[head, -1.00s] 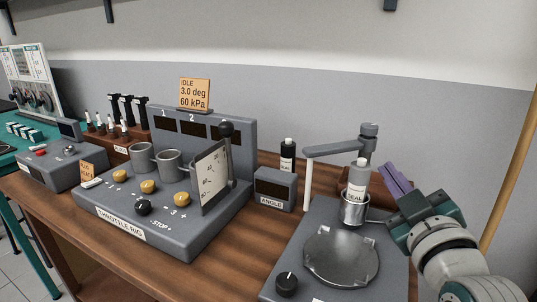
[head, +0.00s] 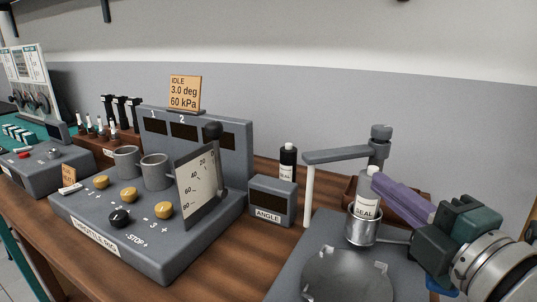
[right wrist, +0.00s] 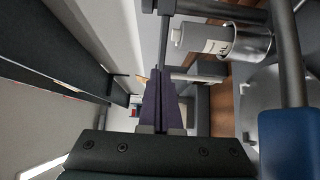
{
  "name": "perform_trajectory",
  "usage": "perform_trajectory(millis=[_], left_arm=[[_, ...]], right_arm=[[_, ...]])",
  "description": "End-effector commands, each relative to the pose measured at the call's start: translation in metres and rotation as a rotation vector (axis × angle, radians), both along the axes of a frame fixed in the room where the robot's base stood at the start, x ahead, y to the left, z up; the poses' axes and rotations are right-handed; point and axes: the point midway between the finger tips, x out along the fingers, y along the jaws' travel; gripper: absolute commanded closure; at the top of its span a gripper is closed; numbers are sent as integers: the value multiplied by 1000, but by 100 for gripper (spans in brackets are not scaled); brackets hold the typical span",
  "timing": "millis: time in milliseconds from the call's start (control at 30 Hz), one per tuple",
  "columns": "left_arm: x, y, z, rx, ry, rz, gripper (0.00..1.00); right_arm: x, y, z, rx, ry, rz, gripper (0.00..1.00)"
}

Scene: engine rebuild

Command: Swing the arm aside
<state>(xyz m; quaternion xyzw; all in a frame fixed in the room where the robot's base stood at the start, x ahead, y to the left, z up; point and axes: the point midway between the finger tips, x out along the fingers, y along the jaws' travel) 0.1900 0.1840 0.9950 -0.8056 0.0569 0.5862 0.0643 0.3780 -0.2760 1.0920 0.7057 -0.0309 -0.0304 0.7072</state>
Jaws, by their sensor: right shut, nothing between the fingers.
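The grey swing arm (head: 338,156) reaches left from the top of its upright post (head: 379,150). A white rod (head: 309,195) hangs from its free end. My right gripper (head: 378,182) comes in from the right with its purple fingers shut and empty. Its tips are by the post, just behind the SEAL bottle (head: 367,196) and below the arm's level. In the right wrist view the shut fingers (right wrist: 159,72) point towards the arm (right wrist: 165,38); I cannot tell whether they touch it. My left gripper is not in view.
The SEAL bottle stands in a metal cup (head: 361,231) above a round metal plate (head: 345,278). A brown tray (head: 415,203) is behind the fingers. The ANGLE display (head: 270,203), a black bottle (head: 288,163) and the throttle rig (head: 150,220) stand to the left.

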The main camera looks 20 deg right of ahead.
Motion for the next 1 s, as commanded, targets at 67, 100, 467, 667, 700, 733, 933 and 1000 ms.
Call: perform_trajectory(millis=[67, 100, 467, 667, 700, 733, 933, 1000], left_arm=[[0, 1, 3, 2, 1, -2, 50], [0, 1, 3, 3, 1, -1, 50], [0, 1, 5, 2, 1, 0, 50], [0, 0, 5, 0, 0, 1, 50], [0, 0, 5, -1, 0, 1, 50], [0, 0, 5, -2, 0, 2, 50], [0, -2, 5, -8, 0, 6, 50], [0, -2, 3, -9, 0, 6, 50]], right_arm=[[19, -2, 3, 0, -3, -1, 100], [27, -3, 2, 1, -2, -1, 100], [75, -7, 0, 2, 0, -1, 100], [79, -7, 0, 1, 1, -1, 100], [79, -7, 0, 1, 1, -1, 100], [79, -7, 0, 1, 1, -1, 100], [79, -7, -1, 2, 1, -2, 100], [80, -7, -1, 3, 0, -6, 100]])
